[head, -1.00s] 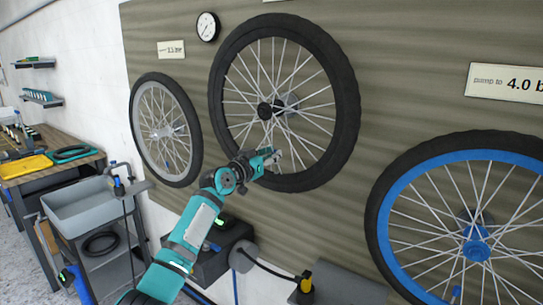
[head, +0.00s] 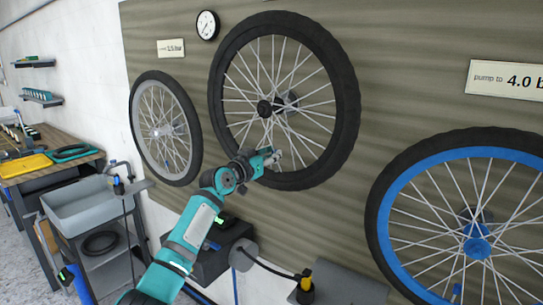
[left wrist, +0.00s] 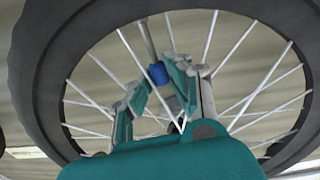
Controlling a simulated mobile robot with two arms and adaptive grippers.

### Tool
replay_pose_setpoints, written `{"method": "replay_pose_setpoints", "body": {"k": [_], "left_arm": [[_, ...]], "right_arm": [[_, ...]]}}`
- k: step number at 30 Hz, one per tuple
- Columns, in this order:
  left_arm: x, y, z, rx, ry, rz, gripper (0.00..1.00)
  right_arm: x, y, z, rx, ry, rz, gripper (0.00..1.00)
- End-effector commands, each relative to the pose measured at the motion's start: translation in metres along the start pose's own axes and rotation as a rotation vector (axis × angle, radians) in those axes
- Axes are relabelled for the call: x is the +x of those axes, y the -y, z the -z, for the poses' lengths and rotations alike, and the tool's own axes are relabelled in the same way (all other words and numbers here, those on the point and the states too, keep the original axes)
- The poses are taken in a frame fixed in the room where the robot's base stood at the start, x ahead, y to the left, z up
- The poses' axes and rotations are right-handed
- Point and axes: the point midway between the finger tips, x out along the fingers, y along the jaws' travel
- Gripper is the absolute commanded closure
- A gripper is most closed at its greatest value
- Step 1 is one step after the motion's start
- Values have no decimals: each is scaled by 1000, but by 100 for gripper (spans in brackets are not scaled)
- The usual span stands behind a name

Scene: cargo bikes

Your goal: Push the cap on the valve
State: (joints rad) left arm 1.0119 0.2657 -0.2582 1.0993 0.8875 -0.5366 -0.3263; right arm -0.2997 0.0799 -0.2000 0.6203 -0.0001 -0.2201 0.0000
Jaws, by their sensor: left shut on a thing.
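The middle wheel (head: 345,75) has a black tyre and silver spokes and hangs on the wood-look wall panel. My left gripper (head: 272,155) is at the lower part of this wheel, inside the tyre among the spokes. In the left wrist view my left gripper (left wrist: 162,88) is shut on a small blue cap (left wrist: 158,74), held between its fingertips. A grey stem, seemingly the valve (left wrist: 147,38), runs in line with the cap just above it. I cannot tell whether the cap is seated on it. In the head view the cap is too small to make out. My right gripper is not in view.
A smaller grey-rimmed wheel (head: 136,115) hangs at the left and a blue-rimmed wheel (head: 385,185) at the right. A round gauge (head: 207,25) is above. A grey sink (head: 80,205) and workbench (head: 60,170) stand at the left. Spokes surround my left fingers closely.

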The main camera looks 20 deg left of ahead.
Motion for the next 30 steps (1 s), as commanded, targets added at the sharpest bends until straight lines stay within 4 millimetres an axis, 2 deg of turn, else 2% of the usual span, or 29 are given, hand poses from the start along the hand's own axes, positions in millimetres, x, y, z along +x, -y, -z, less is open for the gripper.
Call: {"method": "replay_pose_setpoints", "body": {"k": [26,27,30], "left_arm": [[0,0,-6,0,1,0,100],[0,0,-6,0,0,0,83],[0,0,-6,0,0,0,70]], "right_arm": [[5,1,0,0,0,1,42],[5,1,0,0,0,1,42],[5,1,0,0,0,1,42]]}}
